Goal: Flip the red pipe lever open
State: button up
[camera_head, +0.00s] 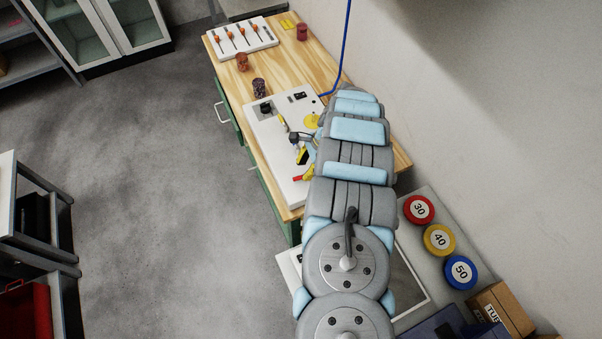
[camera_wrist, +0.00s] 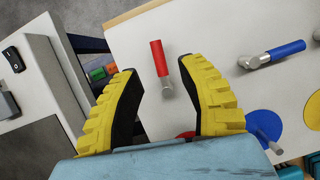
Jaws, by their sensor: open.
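The red pipe lever (camera_wrist: 159,58) stands out on a white panel (camera_wrist: 215,35) in the wrist view, with its silver fitting (camera_wrist: 167,91) at its lower end. My gripper (camera_wrist: 161,70) is open, its yellow, black-padded fingers on either side of the lever. The lever shows between them, with visible gaps and no clear contact; how far it lies below the fingertips I cannot tell. In the head view the red lever (camera_head: 302,178) is a small red bar beside my gripper (camera_head: 303,156), partly hidden by my arm.
A blue lever (camera_wrist: 286,50) on a silver fitting lies to the right on the panel. A red disc (camera_wrist: 186,134) and a blue disc (camera_wrist: 262,128) are below. In the head view the panel lies on a wooden bench (camera_head: 287,73) with jars and a switch board (camera_head: 240,38).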

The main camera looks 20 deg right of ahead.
aim_at(301, 176)
jog(key=shift+x, duration=1.95)
grip_shut()
